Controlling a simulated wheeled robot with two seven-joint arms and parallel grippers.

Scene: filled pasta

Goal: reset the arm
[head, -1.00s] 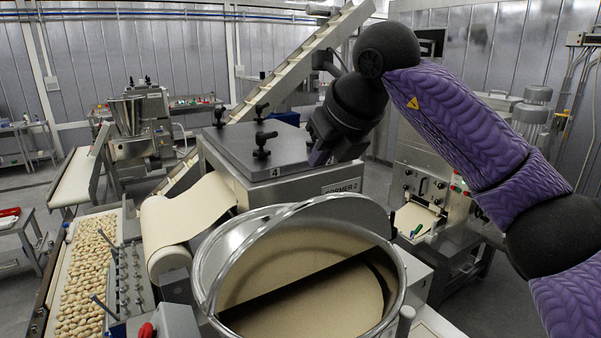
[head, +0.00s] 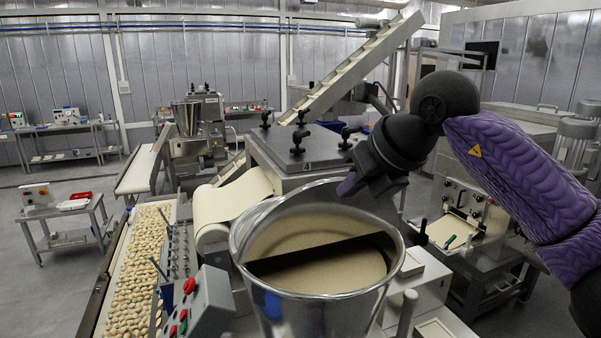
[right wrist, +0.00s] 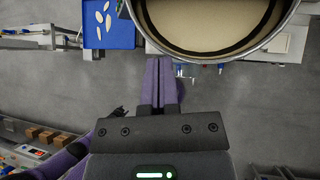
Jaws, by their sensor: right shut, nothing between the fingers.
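My right gripper (head: 347,187) is dark with purple fingers. In the head view it is just behind the right part of the rim of a large steel bowl (head: 310,305), in front of the hopper machine marked 4. In the right wrist view the two fingers of my right gripper (right wrist: 158,68) lie side by side, shut and empty. Their tips appear close to the bowl's rim (right wrist: 185,52); I cannot tell whether they touch. My left gripper does not show in the head view.
The machine with dark lid knobs (head: 305,152) stands behind the bowl. A conveyor (head: 140,275) of pasta pieces runs along the left. A control box with buttons (head: 208,305) is in front. A blue tray (right wrist: 108,28) shows in the wrist view. Open floor lies left.

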